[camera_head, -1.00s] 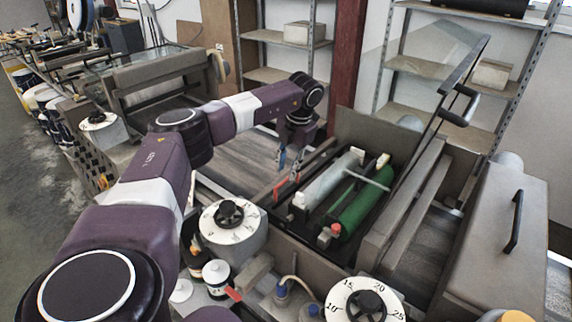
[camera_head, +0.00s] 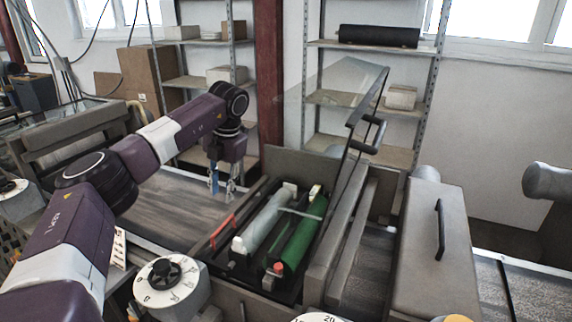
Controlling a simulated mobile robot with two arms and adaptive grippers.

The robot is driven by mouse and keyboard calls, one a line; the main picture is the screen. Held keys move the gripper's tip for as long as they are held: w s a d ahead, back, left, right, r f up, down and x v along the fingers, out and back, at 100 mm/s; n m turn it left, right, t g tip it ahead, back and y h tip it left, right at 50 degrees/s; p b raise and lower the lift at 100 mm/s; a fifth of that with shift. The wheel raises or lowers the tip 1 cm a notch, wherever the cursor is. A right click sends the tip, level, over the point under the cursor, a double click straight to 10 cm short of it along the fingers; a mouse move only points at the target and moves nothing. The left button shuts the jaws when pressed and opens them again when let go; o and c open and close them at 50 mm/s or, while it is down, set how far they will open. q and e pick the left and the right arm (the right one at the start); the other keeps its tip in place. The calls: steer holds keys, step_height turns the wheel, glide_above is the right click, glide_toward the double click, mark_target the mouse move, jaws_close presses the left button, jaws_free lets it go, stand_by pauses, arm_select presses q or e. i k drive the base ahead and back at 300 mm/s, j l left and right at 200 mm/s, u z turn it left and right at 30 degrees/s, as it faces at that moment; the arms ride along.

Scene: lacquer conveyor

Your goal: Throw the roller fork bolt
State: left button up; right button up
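The machine's roller bay (camera_head: 305,292) holds a pale roller (camera_head: 264,222) and a green roller (camera_head: 303,238). A white knob (camera_head: 238,245) and a red knob (camera_head: 277,268) sit at their near ends. A red lever (camera_head: 222,232) lies along the bay's left edge. I cannot tell which part is the roller fork bolt. My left gripper (camera_head: 222,185) points down, above and left of the bay, beyond the red lever. Its fingers are apart with nothing visible between them, and it appears clear of the lever. My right gripper is not in view.
A raised clear guard (camera_head: 340,85) with dark handles stands over the bay's far right. A grey cover with a black handle (camera_head: 440,232) is at right. A numbered dial (camera_head: 165,280) stands in front. A flat conveyor bed (camera_head: 165,208) lies left. Shelves stand behind.

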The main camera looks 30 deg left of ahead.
mark_target(278, 270)
steer(key=k, duration=1.5)
